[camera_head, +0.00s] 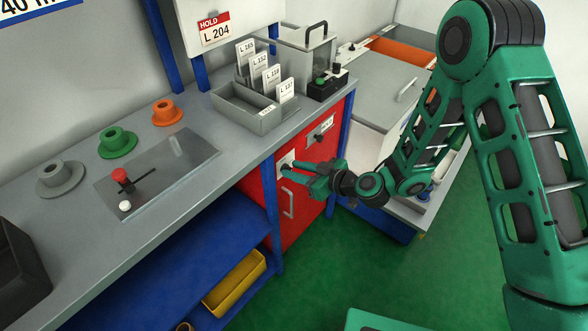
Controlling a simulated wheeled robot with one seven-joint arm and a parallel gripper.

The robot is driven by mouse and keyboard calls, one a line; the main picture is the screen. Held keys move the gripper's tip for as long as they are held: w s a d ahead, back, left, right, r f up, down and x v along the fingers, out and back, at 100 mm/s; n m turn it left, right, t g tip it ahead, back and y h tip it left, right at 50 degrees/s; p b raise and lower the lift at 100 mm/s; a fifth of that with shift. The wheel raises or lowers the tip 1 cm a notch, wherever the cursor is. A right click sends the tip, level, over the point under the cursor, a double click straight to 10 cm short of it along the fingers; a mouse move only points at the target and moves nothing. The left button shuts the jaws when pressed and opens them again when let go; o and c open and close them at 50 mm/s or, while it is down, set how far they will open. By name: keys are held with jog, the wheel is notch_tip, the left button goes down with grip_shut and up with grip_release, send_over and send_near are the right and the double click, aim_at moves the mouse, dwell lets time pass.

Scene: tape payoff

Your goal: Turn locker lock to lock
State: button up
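The red locker (304,217) stands under the grey workbench, with its front facing right. A pale lock plate (287,161) is at the upper left of its front, and a grey pull handle (288,203) is below it. My gripper (291,174) is at the front of the locker, just below and right of the plate, with its fingers pointing left toward it. The fingers partly hide the lock, so I cannot tell how its knob is turned or whether the fingers touch it. The gap between the fingertips is not clear.
A white label with a dark part below it (319,133) is on the locker's upper right. A card tray (246,110) and a dark box (328,83) stand on the workbench (205,100). A blue shelf (205,245) is left of the locker. Green floor (330,270) is open in front.

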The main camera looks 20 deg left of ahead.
jog(key=shift+w+a+f, duration=0.15)
jog(key=shift+a, duration=0.2)
grip_shut()
jog(key=shift+w, duration=0.15)
jog(key=m+g+y, duration=0.1)
jog(key=m, duration=0.3)
jog(key=w+f+m+g+y, duration=0.1)
jog(key=m+g+y, duration=0.1)
jog(key=m, duration=0.2)
jog(key=f+m+g+y, duration=0.1)
jog(key=m+g+y, duration=0.1)
jog(key=m, duration=0.3)
jog(key=shift+w+d, duration=0.4)
dwell(0.3)
jog(key=shift+s+m+y, duration=0.1)
jog(key=shift+m+y, duration=0.2)
